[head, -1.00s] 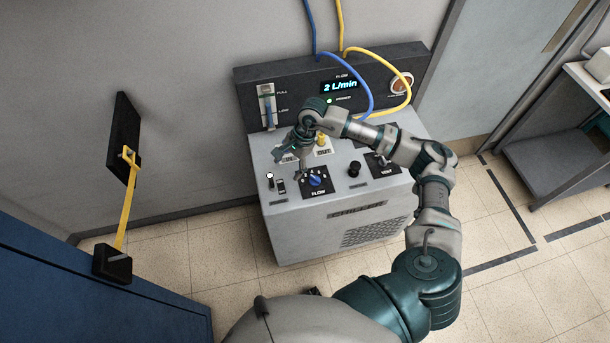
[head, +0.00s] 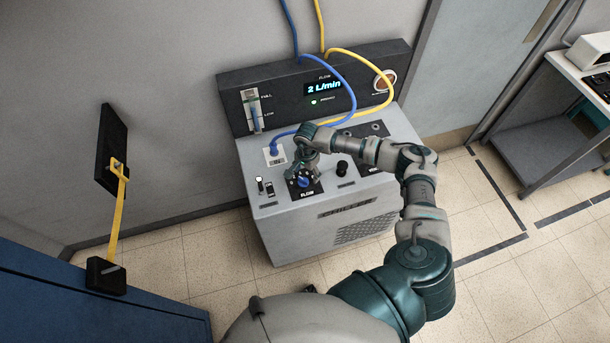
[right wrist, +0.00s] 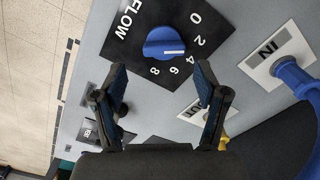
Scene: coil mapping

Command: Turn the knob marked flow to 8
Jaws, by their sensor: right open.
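The flow knob (head: 303,182) is blue and sits on a black plate marked FLOW (head: 312,190) on top of the chiller (head: 330,215). In the right wrist view the knob (right wrist: 164,43) has a white mark pointing close to the 2. The printed numbers run 0, 2, 4, 6, 8. The display (head: 324,87) reads 2 L/min. My right gripper (head: 301,168) is just above and behind the knob. In the right wrist view the open fingers (right wrist: 160,77) are spread wide, with the knob ahead between their lines, and nothing is held. My left gripper is not in view.
A blue hose plug (right wrist: 290,70) sits in the IN port near the gripper. A black knob (head: 342,168) and small switches (head: 265,187) flank the flow plate. Blue and yellow hoses (head: 372,108) loop over the panel. A side table (head: 540,150) stands at right.

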